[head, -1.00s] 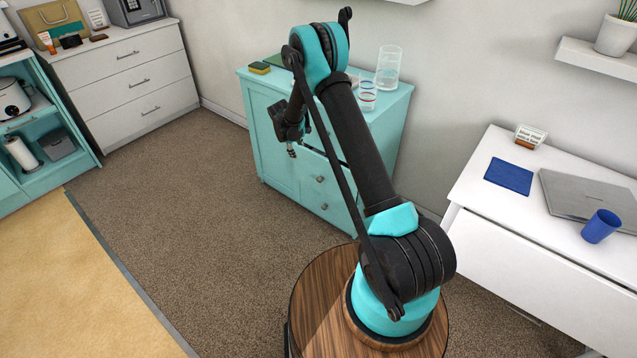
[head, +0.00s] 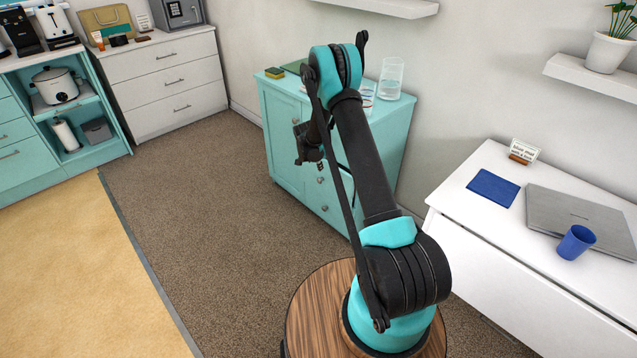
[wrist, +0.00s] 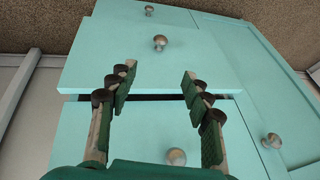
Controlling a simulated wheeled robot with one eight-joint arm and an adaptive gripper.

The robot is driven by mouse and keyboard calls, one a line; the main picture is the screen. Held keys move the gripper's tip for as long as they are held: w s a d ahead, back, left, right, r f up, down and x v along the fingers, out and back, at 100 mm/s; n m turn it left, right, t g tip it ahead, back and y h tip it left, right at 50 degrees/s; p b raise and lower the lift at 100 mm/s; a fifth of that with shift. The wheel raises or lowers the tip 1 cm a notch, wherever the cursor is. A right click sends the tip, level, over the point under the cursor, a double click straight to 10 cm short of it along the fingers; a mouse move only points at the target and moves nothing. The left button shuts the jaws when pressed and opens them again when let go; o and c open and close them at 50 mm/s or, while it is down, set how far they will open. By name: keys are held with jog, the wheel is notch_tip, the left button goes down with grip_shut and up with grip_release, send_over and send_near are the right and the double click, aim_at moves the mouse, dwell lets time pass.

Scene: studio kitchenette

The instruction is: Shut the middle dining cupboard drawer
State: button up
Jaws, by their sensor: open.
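The turquoise dining cupboard (head: 285,135) stands against the wall, with a door on its left and a column of drawers on its right. My arm covers part of the drawers in the head view. In the wrist view, carpet is at the top, so the cupboard looks inverted. The middle drawer (wrist: 205,65) has a round knob and a dark gap along its edge beside the near drawer (wrist: 130,140). The far drawer (wrist: 120,12) lies beyond it. How far the middle drawer sticks out is hard to tell. My gripper (wrist: 158,85) is open and empty, its fingers in front of the drawer fronts.
A clear glass (head: 391,78) and a sponge (head: 275,72) stand on the cupboard top. A white desk (head: 470,215) with a laptop (head: 580,218) is at the right. A white chest of drawers (head: 165,85) stands at the back left. The carpet (head: 210,200) before the cupboard is clear.

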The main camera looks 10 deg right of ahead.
aim_at(320, 179)
jog(key=x, duration=1.7)
jog(key=shift+f, duration=0.2)
grip_shut()
